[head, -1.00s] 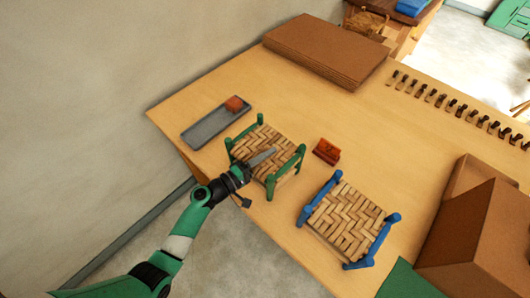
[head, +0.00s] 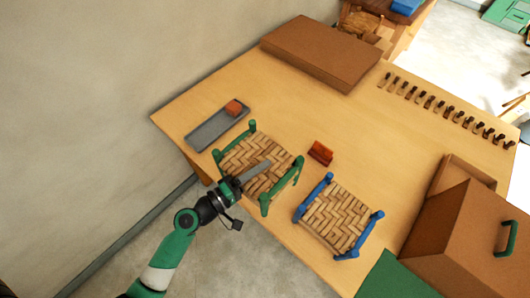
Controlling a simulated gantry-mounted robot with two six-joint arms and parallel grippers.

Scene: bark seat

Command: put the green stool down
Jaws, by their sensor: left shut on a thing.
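The green stool (head: 240,152) has green posts and a woven bark seat. It is at the table's front-left edge, turned at an angle. My left gripper (head: 255,171) is shut on the near side of its seat, with a grey finger lying across the top of the weave. The lower finger is hidden under the seat. The stool looks slightly raised, but I cannot tell whether its feet touch the table (head: 310,110). My right gripper is not in view.
A blue stool (head: 337,217) stands close by on the right. A small red-orange object (head: 320,153) lies behind, between the stools. A grey tray (head: 208,133) holds an orange block (head: 233,107). Brown boxes stand at the back and right. The table middle is clear.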

